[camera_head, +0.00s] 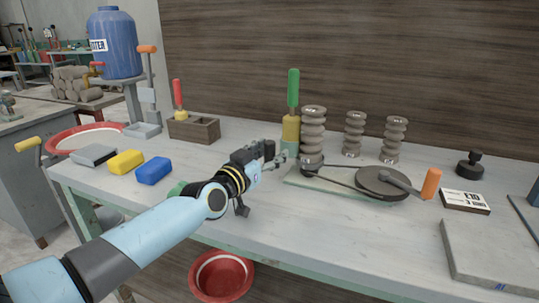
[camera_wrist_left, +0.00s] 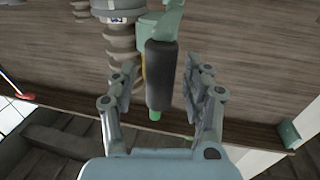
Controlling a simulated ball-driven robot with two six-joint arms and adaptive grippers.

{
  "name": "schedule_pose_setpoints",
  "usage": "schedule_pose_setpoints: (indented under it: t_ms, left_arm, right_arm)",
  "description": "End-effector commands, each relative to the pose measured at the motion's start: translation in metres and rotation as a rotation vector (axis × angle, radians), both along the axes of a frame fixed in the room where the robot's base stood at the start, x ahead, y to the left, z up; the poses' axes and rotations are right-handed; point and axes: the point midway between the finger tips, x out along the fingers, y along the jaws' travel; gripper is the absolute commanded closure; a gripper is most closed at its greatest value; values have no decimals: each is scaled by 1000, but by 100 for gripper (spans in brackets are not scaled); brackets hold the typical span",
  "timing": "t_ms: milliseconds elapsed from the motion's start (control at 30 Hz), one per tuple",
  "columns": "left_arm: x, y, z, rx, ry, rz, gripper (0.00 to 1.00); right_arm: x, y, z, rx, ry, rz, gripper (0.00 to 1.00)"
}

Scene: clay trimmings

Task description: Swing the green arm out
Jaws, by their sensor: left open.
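The green arm (camera_wrist_left: 166,22) shows in the left wrist view, with a dark grey grip (camera_wrist_left: 160,75) and a small green end. In the head view its pale green part (camera_head: 290,148) is small and partly hidden by my gripper, beside the stacked grey-brown column (camera_head: 312,135). My left gripper (camera_head: 275,157) is open at the arm. In the left wrist view its two fingers stand on either side of the dark grip, with gaps showing; I see no clear contact. My right gripper is not in view.
A green handle (camera_head: 293,88) stands upright on a yellow block (camera_head: 291,130) behind my gripper. A dark disc (camera_head: 382,182) with an orange-handled crank (camera_head: 431,184) lies to the right. Blue (camera_head: 153,171) and yellow (camera_head: 126,162) blocks lie left. The table's front middle is clear.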

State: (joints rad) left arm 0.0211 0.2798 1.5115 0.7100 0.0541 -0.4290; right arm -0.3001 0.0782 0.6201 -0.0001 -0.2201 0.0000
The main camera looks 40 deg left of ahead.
Motion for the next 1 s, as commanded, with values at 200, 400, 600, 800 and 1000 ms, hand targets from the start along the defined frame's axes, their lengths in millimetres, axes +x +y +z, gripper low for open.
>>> schedule_pose_setpoints:
  t_ms: [200, 400, 600, 800, 1000]
  left_arm:
    - [0, 0, 0, 0, 0, 0, 71]
    - [0, 0, 0, 0, 0, 0, 98]
    - [0, 0, 0, 0, 0, 0, 100]
    - [-1, 0, 0, 0, 1, 0, 100]
    - [-5, 9, 0, 3, 4, 11, 100]
  right_arm:
    - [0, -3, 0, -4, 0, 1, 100]
    - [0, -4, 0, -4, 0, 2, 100]
    - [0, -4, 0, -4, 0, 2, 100]
    - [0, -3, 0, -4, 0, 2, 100]
    - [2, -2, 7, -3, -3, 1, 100]
